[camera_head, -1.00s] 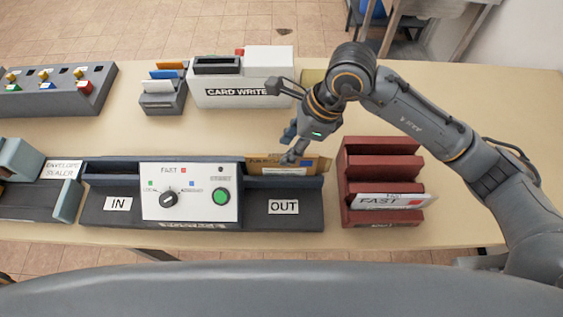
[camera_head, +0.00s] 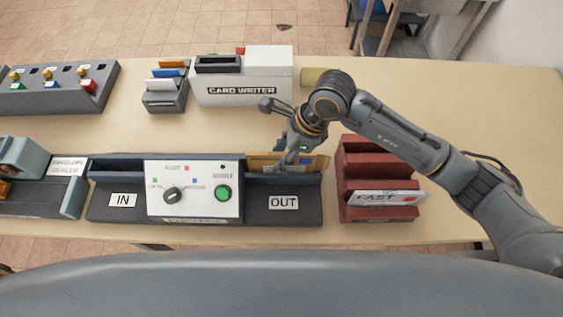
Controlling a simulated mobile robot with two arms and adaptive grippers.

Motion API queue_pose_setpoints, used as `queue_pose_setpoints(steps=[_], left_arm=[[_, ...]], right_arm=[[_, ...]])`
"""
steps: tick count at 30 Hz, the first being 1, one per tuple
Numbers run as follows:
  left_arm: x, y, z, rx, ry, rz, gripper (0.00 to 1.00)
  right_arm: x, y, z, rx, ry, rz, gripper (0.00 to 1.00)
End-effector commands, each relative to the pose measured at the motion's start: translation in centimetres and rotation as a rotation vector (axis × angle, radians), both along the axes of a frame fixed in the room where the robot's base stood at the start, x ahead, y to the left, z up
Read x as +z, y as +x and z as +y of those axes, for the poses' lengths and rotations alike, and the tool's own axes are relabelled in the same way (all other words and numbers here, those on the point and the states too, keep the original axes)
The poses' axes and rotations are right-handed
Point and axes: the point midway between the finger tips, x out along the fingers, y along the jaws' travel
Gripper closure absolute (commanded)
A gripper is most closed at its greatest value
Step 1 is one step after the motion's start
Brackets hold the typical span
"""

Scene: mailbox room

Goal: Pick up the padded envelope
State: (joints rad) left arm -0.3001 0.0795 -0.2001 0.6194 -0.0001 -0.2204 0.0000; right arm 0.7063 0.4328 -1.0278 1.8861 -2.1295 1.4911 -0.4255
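A brown-yellow envelope (camera_head: 314,163), which looks like the padded envelope, stands on edge in the OUT side of the dark machine (camera_head: 285,217). A pale label shows on its front. My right gripper (camera_head: 286,160) comes from above, with its fingers at the envelope's upper left part and covering some of it. I cannot tell whether the fingers are closed on it or only beside it. The envelope's lower edge is hidden in the slot. My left gripper is not in view.
A red rack (camera_head: 378,213) with a white FAST envelope (camera_head: 388,197) stands to the right. The white card writer (camera_head: 243,90) and a grey card holder (camera_head: 163,101) stand behind. The envelope sealer (camera_head: 30,160) is at left. The table's right part (camera_head: 480,110) is clear.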

Motion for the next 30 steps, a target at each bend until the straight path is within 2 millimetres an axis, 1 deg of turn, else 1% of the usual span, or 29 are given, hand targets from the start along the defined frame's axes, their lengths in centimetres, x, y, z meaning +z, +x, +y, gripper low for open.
queue_pose_setpoints(steps=[13,23,26,27,28,29,30], left_arm=[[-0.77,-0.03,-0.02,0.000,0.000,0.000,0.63],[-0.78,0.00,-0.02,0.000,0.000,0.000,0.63],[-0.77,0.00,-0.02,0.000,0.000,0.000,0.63],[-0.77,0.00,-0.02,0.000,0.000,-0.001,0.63],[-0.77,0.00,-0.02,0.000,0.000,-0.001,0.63],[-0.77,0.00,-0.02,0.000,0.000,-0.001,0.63],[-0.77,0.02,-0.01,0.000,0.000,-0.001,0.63]], right_arm=[[-0.37,0.01,-0.02,0.000,0.000,0.000,0.62],[-0.34,0.00,-0.01,0.000,0.000,0.000,0.62],[-0.34,0.00,-0.01,0.000,0.000,0.000,0.81],[-0.34,0.00,-0.02,0.000,0.000,0.000,0.89],[-0.35,0.00,-0.02,0.000,0.000,0.000,0.95],[-0.35,0.00,-0.01,0.000,0.000,0.000,1.00],[-0.35,0.00,-0.02,0.000,0.000,0.000,1.00]])
